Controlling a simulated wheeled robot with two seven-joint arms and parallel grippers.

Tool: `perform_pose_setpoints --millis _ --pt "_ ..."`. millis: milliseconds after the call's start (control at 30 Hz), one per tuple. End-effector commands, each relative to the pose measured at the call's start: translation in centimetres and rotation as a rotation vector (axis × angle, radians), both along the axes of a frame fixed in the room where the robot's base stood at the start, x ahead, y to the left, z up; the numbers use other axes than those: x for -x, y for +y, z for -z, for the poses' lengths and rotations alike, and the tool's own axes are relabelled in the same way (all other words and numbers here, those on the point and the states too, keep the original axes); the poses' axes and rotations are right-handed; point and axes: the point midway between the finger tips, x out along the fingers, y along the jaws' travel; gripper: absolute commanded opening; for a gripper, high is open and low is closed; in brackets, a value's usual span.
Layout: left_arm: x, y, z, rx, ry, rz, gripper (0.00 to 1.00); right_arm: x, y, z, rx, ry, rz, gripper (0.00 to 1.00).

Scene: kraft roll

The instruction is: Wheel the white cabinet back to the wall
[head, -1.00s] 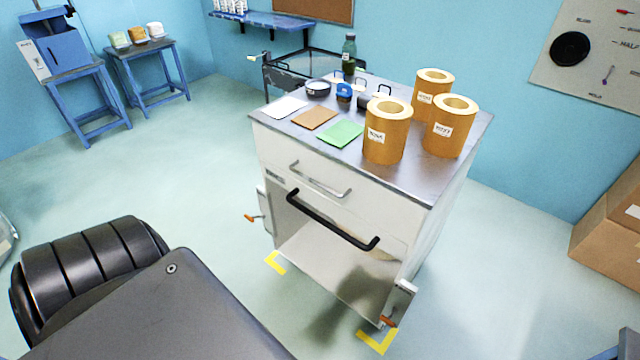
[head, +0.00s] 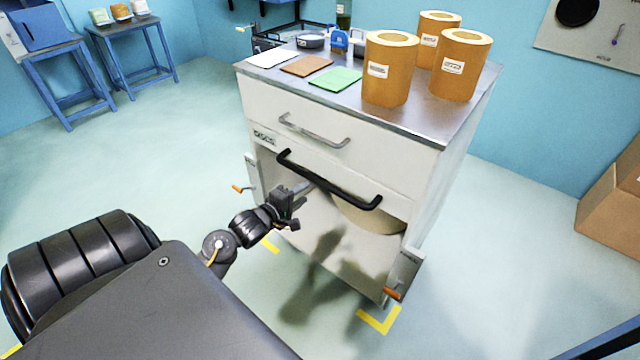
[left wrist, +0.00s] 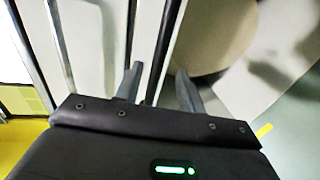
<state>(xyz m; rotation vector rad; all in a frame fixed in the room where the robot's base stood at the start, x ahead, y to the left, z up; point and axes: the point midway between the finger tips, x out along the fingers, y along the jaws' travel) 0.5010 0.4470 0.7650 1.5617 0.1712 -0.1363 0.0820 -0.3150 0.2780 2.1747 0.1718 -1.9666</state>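The white cabinet (head: 340,115) stands out on the floor, apart from the blue back wall (head: 525,110). A black bar handle (head: 322,180) runs across its front below a silver drawer handle (head: 313,130). My left gripper (head: 300,190) is beside the left half of the black bar, in front of the cabinet's open lower bay. In the left wrist view its fingers (left wrist: 158,82) are apart, with a dark strip, seemingly the bar, between them. I cannot tell whether they touch it. My right gripper is out of view. Orange levers (head: 238,188) (head: 392,293) sit low on both front sides.
Several items, including orange-brown rolls (head: 388,75), stand on the cabinet top. Yellow floor marks (head: 382,320) lie by its front corners. Cardboard boxes (head: 610,205) stand at right. Blue stands (head: 70,85) are at back left. The floor at left is clear.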

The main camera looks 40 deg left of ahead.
Motion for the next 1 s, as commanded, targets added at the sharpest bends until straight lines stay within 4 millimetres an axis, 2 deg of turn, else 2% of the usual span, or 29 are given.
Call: perform_pose_setpoints --millis 300,500,667,900,933,1000 --pt "-5.9 0.1 1.2 0.0 -0.001 0.0 0.39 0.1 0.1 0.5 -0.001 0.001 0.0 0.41" --pt "-8.3 0.1 1.8 -0.001 0.001 0.001 0.39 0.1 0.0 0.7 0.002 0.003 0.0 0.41" --pt "-9.0 0.2 1.9 -0.001 0.001 0.0 0.39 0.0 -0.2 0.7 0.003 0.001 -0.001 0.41" --pt "-9.1 0.2 1.9 -0.002 0.001 0.0 0.39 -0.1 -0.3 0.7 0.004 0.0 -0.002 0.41" --pt "-9.1 0.1 1.9 -0.001 0.001 0.0 0.37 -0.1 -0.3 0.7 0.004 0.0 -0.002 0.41" --pt "-9.1 0.1 1.9 -0.001 0.001 0.0 0.28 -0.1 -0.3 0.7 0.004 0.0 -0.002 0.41"
